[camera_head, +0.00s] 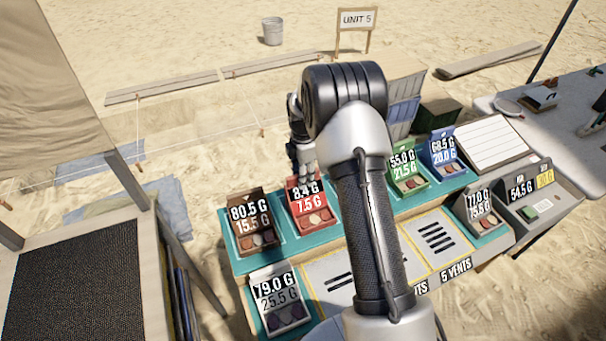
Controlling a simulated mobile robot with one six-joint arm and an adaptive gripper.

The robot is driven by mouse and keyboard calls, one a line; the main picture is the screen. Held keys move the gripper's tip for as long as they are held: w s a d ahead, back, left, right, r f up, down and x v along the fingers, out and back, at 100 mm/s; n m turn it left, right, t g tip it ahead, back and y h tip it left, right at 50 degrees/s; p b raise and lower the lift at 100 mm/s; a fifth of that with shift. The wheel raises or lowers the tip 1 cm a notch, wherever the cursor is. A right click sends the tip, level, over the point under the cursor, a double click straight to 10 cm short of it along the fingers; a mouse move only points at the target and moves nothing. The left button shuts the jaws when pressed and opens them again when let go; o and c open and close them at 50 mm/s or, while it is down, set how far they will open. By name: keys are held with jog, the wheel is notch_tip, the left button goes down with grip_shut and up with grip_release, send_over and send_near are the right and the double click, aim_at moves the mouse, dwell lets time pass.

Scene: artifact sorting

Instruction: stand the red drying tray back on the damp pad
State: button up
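The red drying tray (310,208) stands in the back row of the bench, with a raised label reading 8.4 G over 7.5 G and small pieces in its base. It appears to rest upright on a teal pad (290,240), whose edge shows around it. I cannot tell whether this teal surface is the damp pad. My gripper (303,178) points down at the tray's upper back edge, at or just behind the label. Its fingertips are partly hidden, so contact and grip are unclear. My arm hides the bench right of the tray.
A brown tray (255,225) stands close left. Green (408,172) and blue (446,155) trays stand right, beyond my arm. Grey trays stand front left (281,300) and right (482,212). Slotted vent panels (437,238) lie in front. A scale-like box (540,205) sits at the right end.

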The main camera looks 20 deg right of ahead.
jog(key=shift+r, duration=0.1)
jog(key=s+a+r+m+t+p, duration=0.1)
jog(key=s+a+r+m, duration=0.1)
jog(key=r, duration=0.9)
jog(key=s+a+r+m+p, duration=0.2)
jog(key=s+r, duration=0.1)
jog(key=r, duration=0.8)
jog(key=s+a+r+m+t, duration=0.1)
jog(key=s+a+r+m, duration=0.35)
jog(key=s+r, duration=0.55)
jog(key=s+a+f+m+t, duration=0.1)
jog(key=s+m, duration=0.3)
jog(key=s, duration=0.6)
jog(key=s+a+f+m+t, duration=0.1)
jog(key=s+a+m, duration=0.1)
jog(key=s+m, duration=0.3)
jog(key=s, duration=0.4)
jog(key=shift+s+a+t, duration=0.15)
jog(key=shift+s+t, duration=0.15)
jog(key=shift+s, duration=0.1)
jog(key=shift+m, duration=0.25)
